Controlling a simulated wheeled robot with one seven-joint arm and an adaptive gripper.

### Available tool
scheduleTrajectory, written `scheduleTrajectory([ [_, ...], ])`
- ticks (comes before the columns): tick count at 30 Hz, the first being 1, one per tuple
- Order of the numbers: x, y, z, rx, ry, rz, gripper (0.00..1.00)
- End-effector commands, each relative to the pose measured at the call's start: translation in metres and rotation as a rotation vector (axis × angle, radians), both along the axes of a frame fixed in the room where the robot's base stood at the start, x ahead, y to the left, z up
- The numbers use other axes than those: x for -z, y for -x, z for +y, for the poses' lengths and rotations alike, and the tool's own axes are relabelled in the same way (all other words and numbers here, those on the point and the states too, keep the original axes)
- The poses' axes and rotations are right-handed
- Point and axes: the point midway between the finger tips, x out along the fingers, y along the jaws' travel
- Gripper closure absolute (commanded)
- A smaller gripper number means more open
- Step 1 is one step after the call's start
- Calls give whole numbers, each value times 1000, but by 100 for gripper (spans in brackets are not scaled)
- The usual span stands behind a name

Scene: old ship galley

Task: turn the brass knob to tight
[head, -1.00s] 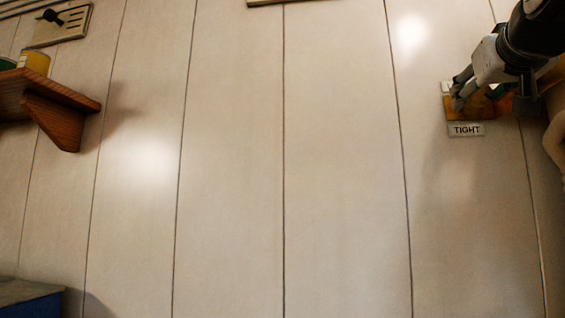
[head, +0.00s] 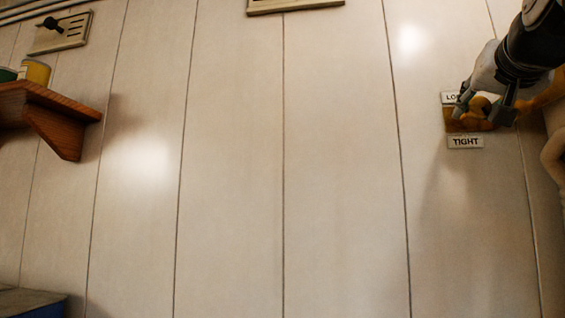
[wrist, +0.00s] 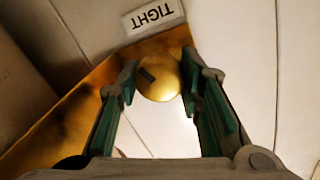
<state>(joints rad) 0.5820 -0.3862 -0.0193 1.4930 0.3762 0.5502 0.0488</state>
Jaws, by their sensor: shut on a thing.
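The round brass knob (head: 481,104) is on a brass plate (head: 455,122) on the wall at the right of the head view. My gripper (head: 483,107) is around it, one finger on each side. In the wrist view the knob (wrist: 160,88) sits between the green-padded fingertips (wrist: 160,75), which are shut on it. A dark mark (wrist: 147,75) shows on the knob's face. The TIGHT label (head: 465,142) is below the plate; it appears upside down in the wrist view (wrist: 153,15). Another label (head: 452,97) above is partly hidden by my gripper, with "LO" readable.
A wooden shelf (head: 55,120) with a yellow can (head: 36,71) is at the left. A plate with a dark lever (head: 62,33) is above it. A blue-sided object (head: 35,303) is at lower left. The panelled wall between is bare.

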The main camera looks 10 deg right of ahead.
Motion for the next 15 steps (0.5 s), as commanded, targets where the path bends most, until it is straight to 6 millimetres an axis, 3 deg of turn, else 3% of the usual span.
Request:
scheduleTrajectory([
  [15,0,0,-1,1,-327,-93,95],
])
